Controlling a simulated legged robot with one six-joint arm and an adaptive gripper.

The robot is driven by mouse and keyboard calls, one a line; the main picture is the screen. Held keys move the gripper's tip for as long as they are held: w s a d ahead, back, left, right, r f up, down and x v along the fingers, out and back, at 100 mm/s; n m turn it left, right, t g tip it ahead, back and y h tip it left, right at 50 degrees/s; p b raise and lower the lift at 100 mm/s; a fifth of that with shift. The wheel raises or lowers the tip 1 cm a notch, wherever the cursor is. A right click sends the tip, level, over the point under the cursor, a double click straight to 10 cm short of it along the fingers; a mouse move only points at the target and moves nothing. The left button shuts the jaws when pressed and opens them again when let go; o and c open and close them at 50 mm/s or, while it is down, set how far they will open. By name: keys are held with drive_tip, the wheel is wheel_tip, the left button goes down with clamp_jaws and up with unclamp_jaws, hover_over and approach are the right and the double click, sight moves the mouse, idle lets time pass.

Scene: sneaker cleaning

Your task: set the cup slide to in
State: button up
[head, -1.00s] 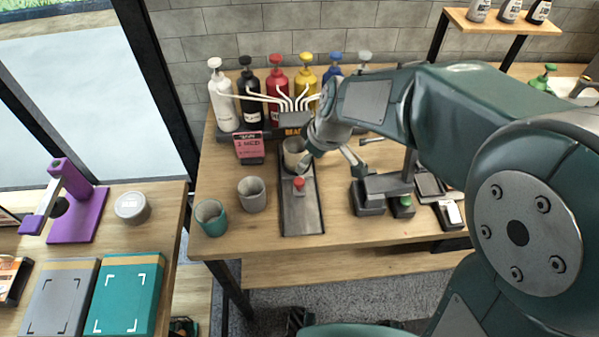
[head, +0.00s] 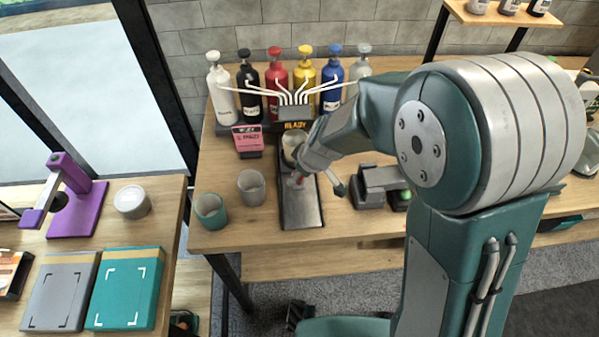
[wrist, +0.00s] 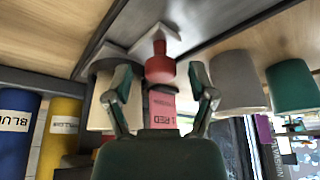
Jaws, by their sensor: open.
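The cup slide (head: 302,209) is a dark tray running from the paint dispenser toward the table's front edge. Its red knob (head: 296,181) stands on it, and a light cup (head: 289,144) sits at its far end, partly hidden by my arm. My gripper (head: 315,183) is low over the slide beside the knob. In the wrist view, my gripper (wrist: 160,82) is open, with one finger to each side of the red knob (wrist: 159,65). Neither finger clearly touches it. The light cup (wrist: 99,103) shows behind the left finger.
A grey cup (head: 251,187) and a teal cup (head: 210,211) stand left of the slide. Colored pump bottles (head: 305,74) line the back, with a "READY" display (head: 295,125). A pink card (head: 248,138) stands left of it. A grey device (head: 380,185) is close on the right.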

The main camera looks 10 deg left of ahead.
clamp_jaws()
drive_tip(key=shift+w+a, duration=0.25)
drive_tip(key=shift+w, duration=0.7)
drive_tip(key=shift+w+a, duration=0.2)
drive_tip(key=shift+w, duration=0.75)
drive_tip(key=shift+c, duration=0.7)
unclamp_jaws()
drive_tip(key=shift+o, duration=0.7)
drive_tip(key=shift+w+a, duration=0.15)
drive_tip(key=v, duration=1.1)
drive_tip(key=shift+r, duration=0.35)
